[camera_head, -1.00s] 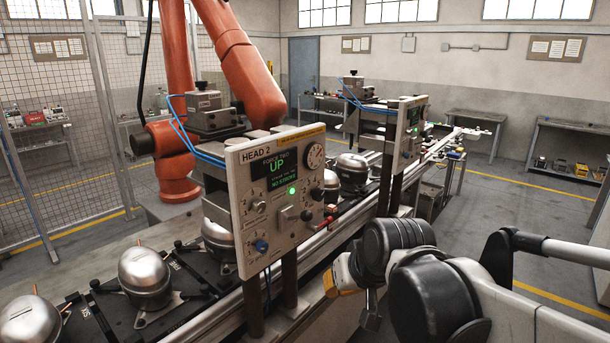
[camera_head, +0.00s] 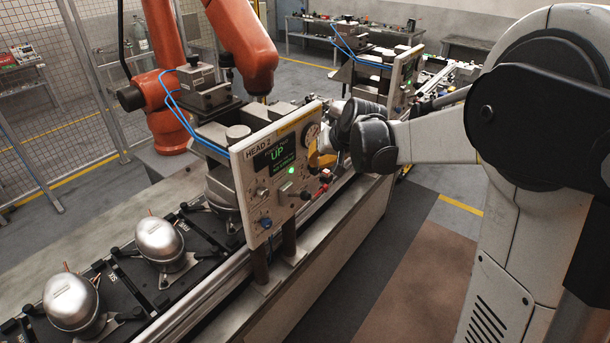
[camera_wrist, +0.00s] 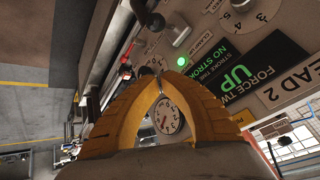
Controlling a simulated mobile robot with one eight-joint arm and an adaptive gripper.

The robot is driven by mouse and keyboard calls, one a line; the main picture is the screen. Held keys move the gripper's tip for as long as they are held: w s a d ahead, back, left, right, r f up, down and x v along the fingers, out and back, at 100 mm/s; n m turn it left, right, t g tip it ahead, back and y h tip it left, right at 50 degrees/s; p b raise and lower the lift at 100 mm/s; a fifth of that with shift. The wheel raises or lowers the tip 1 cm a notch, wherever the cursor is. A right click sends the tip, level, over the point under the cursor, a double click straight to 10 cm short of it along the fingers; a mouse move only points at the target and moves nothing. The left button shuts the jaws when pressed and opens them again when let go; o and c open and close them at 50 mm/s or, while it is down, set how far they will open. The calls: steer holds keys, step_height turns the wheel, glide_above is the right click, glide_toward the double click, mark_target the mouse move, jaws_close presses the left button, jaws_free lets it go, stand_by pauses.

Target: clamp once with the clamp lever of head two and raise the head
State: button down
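The head two panel (camera_head: 268,205), marked HEAD 2, stands upright over the pallet line; its screen (camera_head: 278,155) reads UP, and the wrist view also shows NO STROKE beside a lit green lamp (camera_wrist: 182,61). A black-knobbed lever (camera_head: 304,195) sticks out low on the panel; its knob also shows in the wrist view (camera_wrist: 155,21). A red knob (camera_head: 324,188) is at its right.
A round gauge (camera_wrist: 167,116) shows between the finger bases. Silver compressors (camera_head: 160,240) sit on black pallets along the line at left. An orange robot arm (camera_head: 240,45) stands behind the panel. A second head panel (camera_head: 402,80) is farther back. Floor at front right is clear.

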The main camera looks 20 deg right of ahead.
mark_target(299, 196)
steer(key=x, duration=1)
steer(key=s, duration=0.2)
steer(key=s+f, duration=0.1)
steer(key=s, duration=0.1)
steer(key=shift+a, duration=0.35)
steer(key=shift+f, duration=0.1)
steer(key=shift+s+d+f+b, duration=0.1)
steer(key=shift+s+f+b, duration=0.05)
steer(key=shift+b, duration=0.5)
